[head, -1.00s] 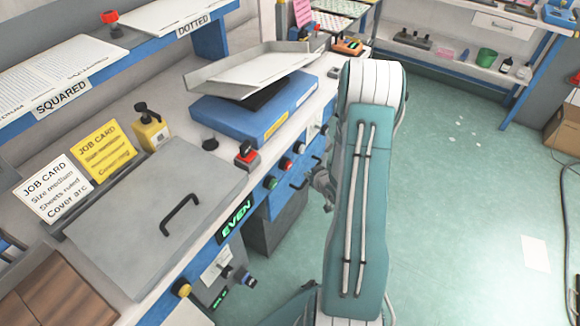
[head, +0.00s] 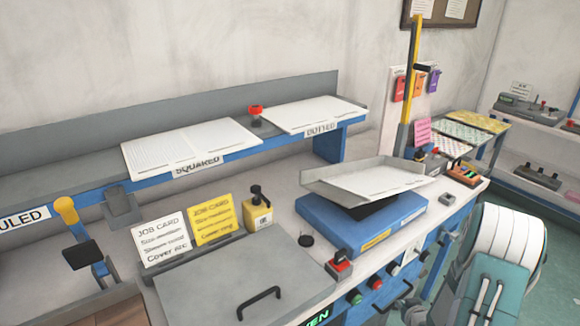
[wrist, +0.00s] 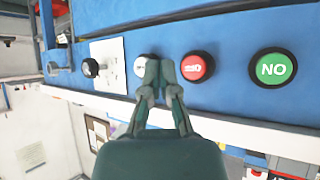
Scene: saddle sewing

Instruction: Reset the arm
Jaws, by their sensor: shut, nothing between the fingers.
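My gripper (wrist: 158,76) shows in the wrist view with its fingers together and nothing between them. It is in front of a blue control panel (wrist: 225,25). A green button (wrist: 273,68) and a red button (wrist: 197,67) lie to the right of the fingertips. A white button (wrist: 140,67) is partly hidden behind them. I cannot tell whether the fingertips touch the panel. In the head view, my teal and white arm is at the lower right, beside the bench front.
The bench holds a grey lidded box (head: 235,285), two job cards (head: 160,240), a yellow bottle (head: 257,212) and a blue machine with a grey tray (head: 362,182). A raised shelf (head: 80,192) carries paper stacks.

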